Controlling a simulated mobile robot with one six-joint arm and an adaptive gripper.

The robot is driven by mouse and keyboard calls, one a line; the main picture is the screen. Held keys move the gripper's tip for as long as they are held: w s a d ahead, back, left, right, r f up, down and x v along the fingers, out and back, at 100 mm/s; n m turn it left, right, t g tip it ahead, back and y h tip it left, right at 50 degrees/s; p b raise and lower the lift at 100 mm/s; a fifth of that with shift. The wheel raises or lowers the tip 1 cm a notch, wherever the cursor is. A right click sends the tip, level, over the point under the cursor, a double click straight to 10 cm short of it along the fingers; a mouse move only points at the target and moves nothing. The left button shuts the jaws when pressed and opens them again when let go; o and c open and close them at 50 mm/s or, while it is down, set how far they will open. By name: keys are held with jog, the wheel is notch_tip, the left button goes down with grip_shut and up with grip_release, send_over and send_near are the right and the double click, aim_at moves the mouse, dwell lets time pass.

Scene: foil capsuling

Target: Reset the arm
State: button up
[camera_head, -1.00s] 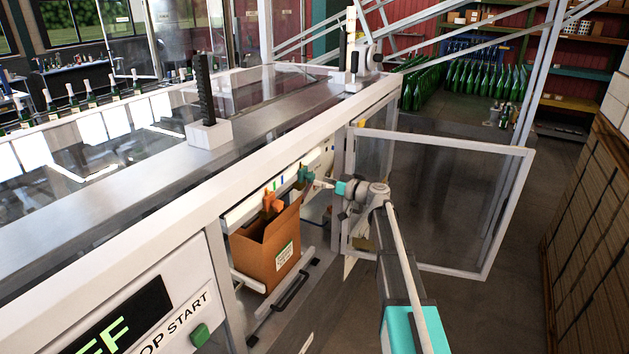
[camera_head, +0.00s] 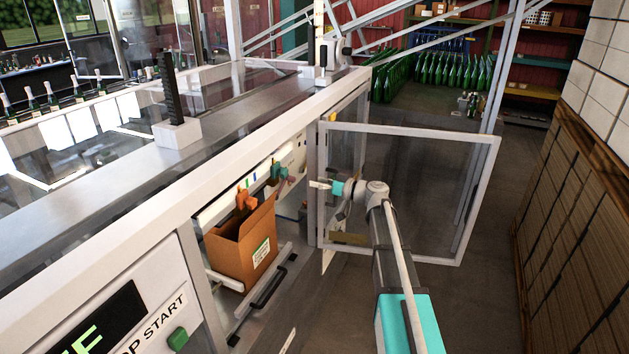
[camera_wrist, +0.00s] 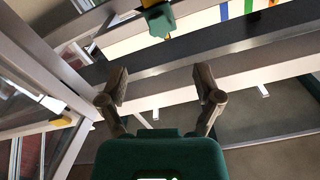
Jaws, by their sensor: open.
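My gripper (camera_head: 319,185) is at the end of my teal and grey arm, in front of the machine's open side bay. In the wrist view its two dark fingers (camera_wrist: 163,88) stand wide apart with nothing between them. A teal-green handle-like part (camera_head: 279,171) hangs in the bay to the left of the gripper and apart from it. A teal part also shows at the top of the wrist view (camera_wrist: 160,22), beyond the fingers. An orange part (camera_head: 246,200) hangs further left, above an open cardboard box (camera_head: 258,250).
A framed clear door (camera_head: 440,255) stands open to the right, close beside my arm. The machine's white frame edge (camera_head: 215,180) runs along the left. Boxes (camera_head: 570,210) are stacked far right. The dark floor (camera_head: 480,305) between is clear.

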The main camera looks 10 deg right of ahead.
jog(key=s+a+f+m+g+h+b, duration=0.1)
jog(key=s+a+f+g+h, duration=0.25)
jog(key=s+f, duration=0.35)
jog(key=s+a+f+m+g+h+b, duration=0.1)
jog(key=s+a+f+g+h+b, duration=0.2)
jog(key=s+f, duration=0.45)
jog(key=s+d+f+m+g+h+b, duration=0.1)
jog(key=s+f+h, duration=0.3)
jog(key=s, duration=0.4)
jog(key=s+d+f+m+g+h, duration=0.3)
jog(key=s+f+m+h, duration=0.1)
jog(key=s, duration=0.4)
jog(key=shift+s+f+b, duration=0.25)
jog(key=shift+f+b, duration=0.1)
jog(key=shift+f, duration=0.55)
